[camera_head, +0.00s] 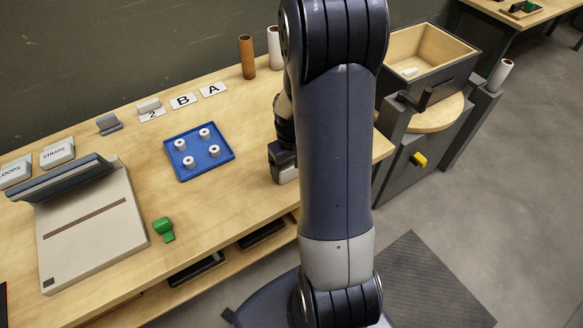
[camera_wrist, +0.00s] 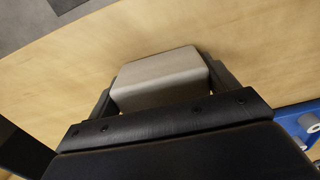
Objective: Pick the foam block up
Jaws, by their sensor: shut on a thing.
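The foam block is a pale grey-beige block with rounded edges (camera_wrist: 160,78), in the upper middle of the wrist view. It sits between the two dark fingers of my gripper (camera_wrist: 162,90), which is shut on it, one finger at each side. In the head view my gripper (camera_head: 284,164) is low over the right part of the workbench, partly behind my arm. I cannot tell whether the block touches the bench top or is just above it.
The wooden workbench (camera_head: 110,230) carries a blue tray (camera_head: 175,155) with several white rollers, left of my gripper. Also there are a green piece (camera_head: 163,229), cards and a beige board (camera_head: 95,235). A grey open box (camera_head: 430,75) stands right, beyond my arm.

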